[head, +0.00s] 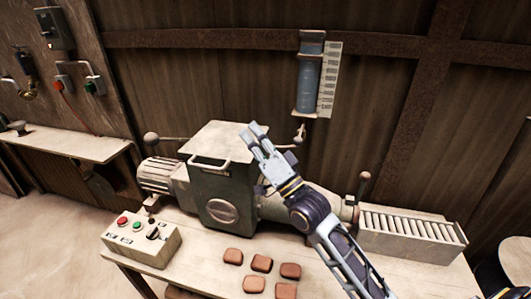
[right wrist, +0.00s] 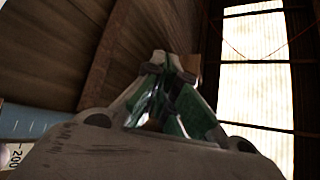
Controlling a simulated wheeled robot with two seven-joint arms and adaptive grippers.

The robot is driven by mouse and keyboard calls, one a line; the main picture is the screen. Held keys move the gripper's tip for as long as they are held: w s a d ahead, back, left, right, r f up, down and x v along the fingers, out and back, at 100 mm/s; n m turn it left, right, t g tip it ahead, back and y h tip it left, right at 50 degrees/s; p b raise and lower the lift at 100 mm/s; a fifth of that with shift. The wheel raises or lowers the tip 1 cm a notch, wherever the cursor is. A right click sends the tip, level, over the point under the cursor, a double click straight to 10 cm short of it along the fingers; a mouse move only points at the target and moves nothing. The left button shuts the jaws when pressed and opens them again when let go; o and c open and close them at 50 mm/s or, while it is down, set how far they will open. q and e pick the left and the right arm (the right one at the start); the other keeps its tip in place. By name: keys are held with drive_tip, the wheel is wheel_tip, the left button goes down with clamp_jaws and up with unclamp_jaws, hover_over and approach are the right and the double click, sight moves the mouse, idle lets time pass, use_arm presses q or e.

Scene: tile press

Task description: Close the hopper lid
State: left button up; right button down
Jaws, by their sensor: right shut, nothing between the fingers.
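The hopper lid (head: 222,140) is a pale flat plate over the top of the dark green press housing (head: 222,196). Its handle (head: 209,163) shows at the front edge. I cannot tell whether the lid rests fully flat. My right gripper (head: 250,130) is shut and empty, at the right edge of the lid in the head view. Whether it touches the lid is unclear. In the right wrist view the closed fingers (right wrist: 160,85) show with nothing between them, and the lid is not recognisable there. My left gripper is not in view.
A control box (head: 141,243) with red and green buttons stands at the bench's front left. Several brown tiles (head: 262,263) lie in front of the press. A roller conveyor (head: 408,228) is at right. A blue cylinder (head: 308,80) with a scale hangs behind.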

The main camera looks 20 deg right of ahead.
drive_tip(key=shift+v, duration=2.65)
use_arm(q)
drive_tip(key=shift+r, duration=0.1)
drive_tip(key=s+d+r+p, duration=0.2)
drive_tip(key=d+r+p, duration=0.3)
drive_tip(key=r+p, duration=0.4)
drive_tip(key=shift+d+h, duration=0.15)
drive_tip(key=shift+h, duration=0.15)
use_arm(e)
wheel_tip(320, 180, up, 9)
drive_tip(key=shift+r, duration=0.2)
use_arm(q)
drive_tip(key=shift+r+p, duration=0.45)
drive_tip(key=shift+p, duration=0.15)
use_arm(e)
drive_tip(key=shift+r, duration=0.45)
